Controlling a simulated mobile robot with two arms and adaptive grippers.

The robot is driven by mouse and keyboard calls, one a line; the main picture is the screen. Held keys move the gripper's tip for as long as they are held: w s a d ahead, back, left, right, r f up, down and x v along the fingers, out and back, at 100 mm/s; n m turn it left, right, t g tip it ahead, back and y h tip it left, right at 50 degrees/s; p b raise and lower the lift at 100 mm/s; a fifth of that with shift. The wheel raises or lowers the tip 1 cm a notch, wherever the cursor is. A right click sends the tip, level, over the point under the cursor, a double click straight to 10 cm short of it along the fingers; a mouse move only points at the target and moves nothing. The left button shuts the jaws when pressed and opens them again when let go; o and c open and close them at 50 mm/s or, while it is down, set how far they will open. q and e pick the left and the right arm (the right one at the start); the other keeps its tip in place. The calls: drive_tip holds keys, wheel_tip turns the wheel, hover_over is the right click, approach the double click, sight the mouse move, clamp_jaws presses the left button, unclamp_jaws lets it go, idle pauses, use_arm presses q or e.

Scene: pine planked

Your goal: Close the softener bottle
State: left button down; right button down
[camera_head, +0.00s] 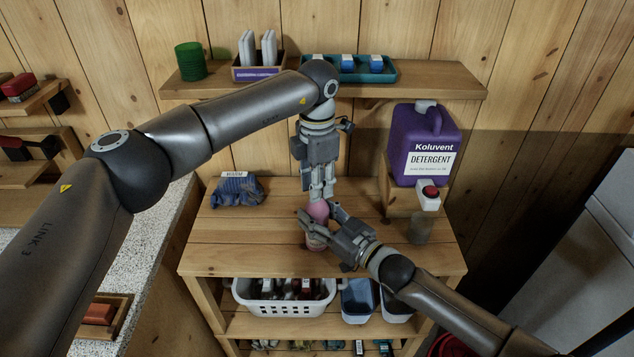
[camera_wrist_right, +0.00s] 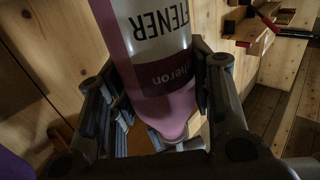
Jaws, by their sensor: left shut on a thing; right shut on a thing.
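The softener bottle (camera_head: 318,210), pink with a white and dark label, stands on the wooden bench in the head view. It also fills the middle of the right wrist view (camera_wrist_right: 163,85). My right gripper (camera_head: 316,226) is shut around the bottle's body from the right. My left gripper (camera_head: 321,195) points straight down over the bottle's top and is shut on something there. This looks to be the cap, but the fingers hide it, so I cannot tell whether it sits on the neck or just above.
A purple detergent jug (camera_head: 424,147) with a red-buttoned tap stands on a riser at the right, a clear cup (camera_head: 420,229) below it. A blue cloth bundle (camera_head: 238,188) lies at the left. A white basket (camera_head: 285,302) sits underneath. A wall shelf (camera_head: 420,82) runs behind.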

use_arm(q)
drive_tip(key=shift+m, duration=0.9)
drive_tip(key=c, duration=1.1)
unclamp_jaws()
wheel_tip(320, 180, up, 12)
use_arm(e)
drive_tip(key=c, duration=0.6)
unclamp_jaws()
